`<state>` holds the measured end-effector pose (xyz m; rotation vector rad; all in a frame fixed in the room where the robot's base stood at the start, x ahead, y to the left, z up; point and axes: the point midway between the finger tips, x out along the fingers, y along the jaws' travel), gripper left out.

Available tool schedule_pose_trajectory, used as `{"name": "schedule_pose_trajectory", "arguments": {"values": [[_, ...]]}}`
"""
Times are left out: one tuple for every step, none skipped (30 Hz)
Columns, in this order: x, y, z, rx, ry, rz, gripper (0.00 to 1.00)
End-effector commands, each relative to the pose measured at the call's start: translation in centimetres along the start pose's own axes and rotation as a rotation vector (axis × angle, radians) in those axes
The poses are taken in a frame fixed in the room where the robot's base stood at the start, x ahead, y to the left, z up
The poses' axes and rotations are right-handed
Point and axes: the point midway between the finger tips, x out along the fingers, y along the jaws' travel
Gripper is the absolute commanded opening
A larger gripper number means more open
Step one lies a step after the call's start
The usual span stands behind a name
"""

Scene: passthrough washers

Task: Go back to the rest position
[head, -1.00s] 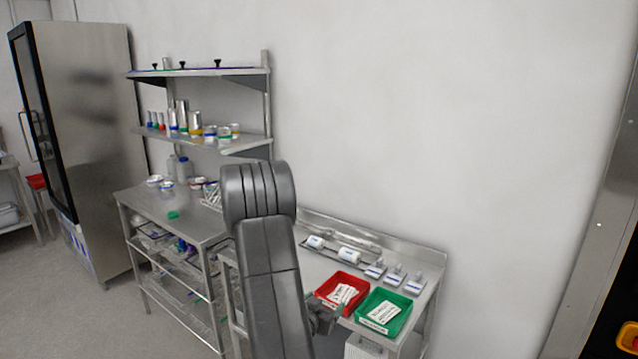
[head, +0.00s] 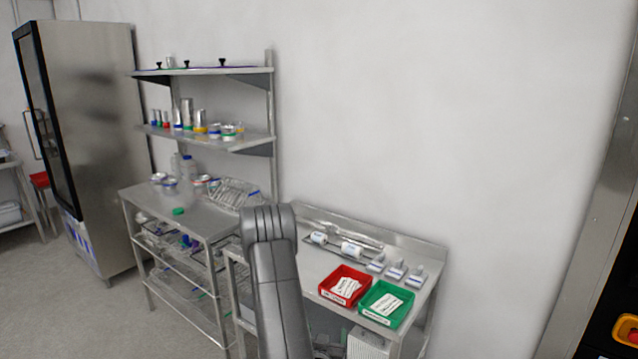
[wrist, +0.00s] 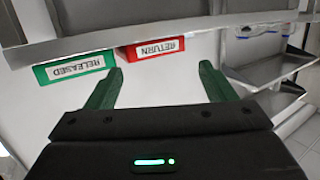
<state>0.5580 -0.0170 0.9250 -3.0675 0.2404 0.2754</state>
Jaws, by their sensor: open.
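My gripper (wrist: 160,85) shows in the wrist view with its two green fingers spread and nothing between them. In that view it is close to the table's front edge (wrist: 220,24), apart from the trays. The picture there is upside down. In the head view my arm is folded in front of the table, and the gripper itself is mostly hidden low behind the arm.
A red tray (head: 329,293) and a green tray (head: 372,315), labelled RETURN and RELEASED in the wrist view, sit on the right table (head: 316,264) with papers inside. Shelves (head: 205,71) and a steel cabinet (head: 105,120) stand left. A dark machine (head: 610,300) stands right.

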Motion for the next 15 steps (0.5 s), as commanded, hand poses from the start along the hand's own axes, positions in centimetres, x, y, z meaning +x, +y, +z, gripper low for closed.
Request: {"name": "schedule_pose_trajectory", "arguments": {"values": [[-0.2, 0.0, 0.7, -0.005, -0.001, -0.013, 0.77], [-0.3, -0.1, 1.0, -0.008, 0.0, -0.023, 0.77], [-0.4, -0.1, 1.4, -0.011, 0.003, -0.033, 0.77], [-0.5, -0.2, 1.6, -0.012, 0.004, -0.04, 0.77], [-0.6, -0.3, 1.7, -0.013, 0.006, -0.047, 0.77], [-0.7, -0.3, 1.9, -0.014, 0.008, -0.056, 0.77], [-0.8, -0.3, 2.1, -0.015, 0.008, -0.06, 0.77], [-0.8, -0.4, 2.2, -0.015, 0.008, -0.064, 0.77], [-0.9, -0.4, 2.3, -0.016, 0.01, -0.069, 0.77], [-0.9, -0.5, 2.4, -0.016, 0.011, -0.072, 0.77], [-0.9, -0.5, 2.4, -0.016, 0.012, -0.075, 0.77], [-1.0, -0.5, 2.4, -0.017, 0.012, -0.077, 0.77], [-1.0, -0.5, 2.5, -0.017, 0.012, -0.078, 0.77], [-1.0, -0.5, 2.5, -0.017, 0.012, -0.079, 0.77], [-1.0, -0.5, 2.5, -0.017, 0.012, -0.079, 0.77]]}}
